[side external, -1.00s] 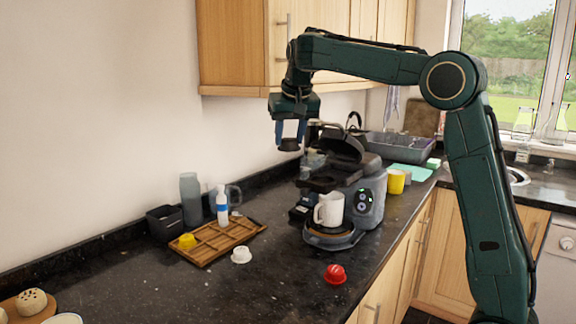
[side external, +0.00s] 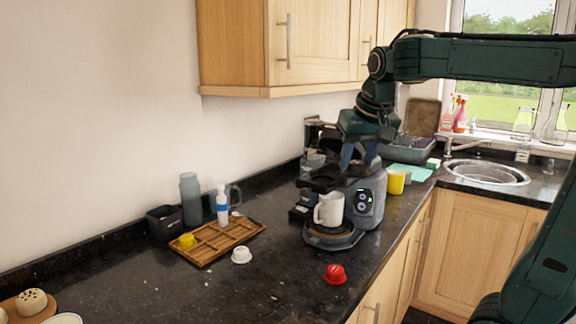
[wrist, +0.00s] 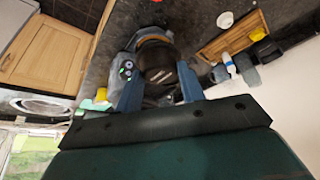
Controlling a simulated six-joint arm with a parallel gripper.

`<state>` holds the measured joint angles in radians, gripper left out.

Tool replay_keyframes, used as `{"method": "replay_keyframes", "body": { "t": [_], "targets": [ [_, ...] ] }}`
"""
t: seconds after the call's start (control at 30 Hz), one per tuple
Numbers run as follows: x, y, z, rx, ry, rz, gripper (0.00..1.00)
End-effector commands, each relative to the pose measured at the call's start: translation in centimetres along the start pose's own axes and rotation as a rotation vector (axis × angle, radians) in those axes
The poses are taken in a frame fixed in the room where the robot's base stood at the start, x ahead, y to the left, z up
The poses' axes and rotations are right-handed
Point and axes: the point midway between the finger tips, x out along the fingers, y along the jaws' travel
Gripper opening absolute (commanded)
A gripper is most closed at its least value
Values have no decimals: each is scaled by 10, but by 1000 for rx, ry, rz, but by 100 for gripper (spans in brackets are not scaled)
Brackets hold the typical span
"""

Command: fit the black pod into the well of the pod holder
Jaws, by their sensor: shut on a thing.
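My gripper (side external: 358,165) points down over the coffee machine (side external: 372,203) in the side view, its blue fingers just above the machine's top. It is shut on the black pod (wrist: 160,75), which shows as a dark shape between the fingers (wrist: 160,82) in the wrist view. In the side view the pod blends with the dark machine parts and I cannot make it out. The pod holder (side external: 319,183) is the black part jutting left from the machine, above the white mug (side external: 328,209). Its well is hidden, and I cannot tell whether the pod touches it.
A red pod (side external: 335,274) and a white pod (side external: 241,254) stand on the dark counter. A wooden tray (side external: 215,246) holds a yellow pod (side external: 187,240). A yellow cup (side external: 396,182) is right of the machine.

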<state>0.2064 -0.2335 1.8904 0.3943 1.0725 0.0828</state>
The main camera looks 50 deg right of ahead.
Motion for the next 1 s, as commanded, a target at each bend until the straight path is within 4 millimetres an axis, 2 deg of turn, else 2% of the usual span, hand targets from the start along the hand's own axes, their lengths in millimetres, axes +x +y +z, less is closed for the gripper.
{"method": "replay_keyframes", "body": {
  "t": [0.1,0.3,0.63,0.77,1.0],
  "targets": [
    [18,0,7,-1,-3,3,18],
    [39,0,16,0,-2,2,18],
    [46,-1,17,0,0,0,18],
    [48,-1,12,0,0,0,18],
    [61,-1,-16,2,-1,1,18]
  ]
}}
